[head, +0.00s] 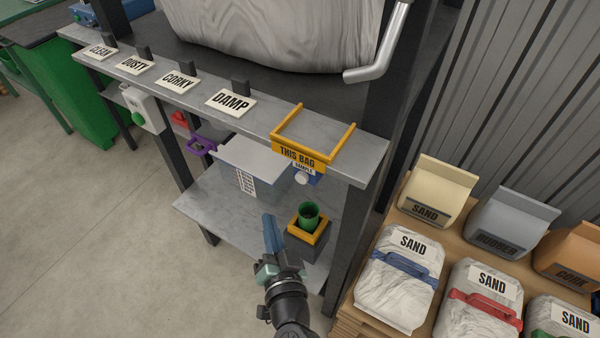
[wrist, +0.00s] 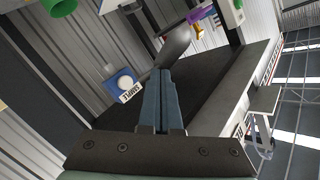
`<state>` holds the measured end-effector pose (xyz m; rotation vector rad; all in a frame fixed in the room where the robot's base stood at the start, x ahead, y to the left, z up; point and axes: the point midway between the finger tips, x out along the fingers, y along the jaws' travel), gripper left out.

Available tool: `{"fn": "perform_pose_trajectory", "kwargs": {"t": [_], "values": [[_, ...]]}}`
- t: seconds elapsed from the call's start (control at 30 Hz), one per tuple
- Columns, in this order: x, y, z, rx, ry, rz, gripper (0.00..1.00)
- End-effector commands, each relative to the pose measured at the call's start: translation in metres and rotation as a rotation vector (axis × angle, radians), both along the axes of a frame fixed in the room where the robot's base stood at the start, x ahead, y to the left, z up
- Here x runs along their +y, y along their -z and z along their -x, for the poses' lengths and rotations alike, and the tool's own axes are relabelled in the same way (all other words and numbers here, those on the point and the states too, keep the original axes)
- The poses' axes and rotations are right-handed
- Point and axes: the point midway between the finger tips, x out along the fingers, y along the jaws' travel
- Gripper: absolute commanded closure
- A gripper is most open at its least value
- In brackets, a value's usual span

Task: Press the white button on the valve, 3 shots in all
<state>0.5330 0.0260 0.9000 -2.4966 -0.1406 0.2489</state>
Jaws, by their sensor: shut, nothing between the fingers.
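The white button (head: 302,178) sits on the front of a small blue valve (head: 316,179), under the yellow "THIS BAG" sign, with a "SAMPLE" label above it. In the wrist view the button (wrist: 125,82) shows as a pale disc on the blue valve (wrist: 112,84), left of my fingertips. My gripper (head: 268,218) is shut and empty, its blue fingers together. In the head view it is below and left of the button and apart from it. The fingers (wrist: 164,75) also show in the wrist view, pointing past the valve.
A green cup (head: 308,213) stands in a yellow-rimmed holder (head: 293,229) right of my gripper. Sand bags (head: 405,270) lie at right.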

Motion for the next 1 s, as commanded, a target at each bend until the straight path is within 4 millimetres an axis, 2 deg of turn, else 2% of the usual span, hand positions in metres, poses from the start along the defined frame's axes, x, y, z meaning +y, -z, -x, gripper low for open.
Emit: {"fn": "perform_pose_trajectory", "kwargs": {"t": [0.27, 0.7, 1.0], "values": [[-0.003, 0.0, -0.005, -0.002, 0.001, 0.001, 1.0], [-0.037, -0.001, -0.051, -0.003, 0.001, 0.0, 1.0], [-0.051, 0.0, -0.07, -0.001, 0.0, 0.0, 1.0]]}}
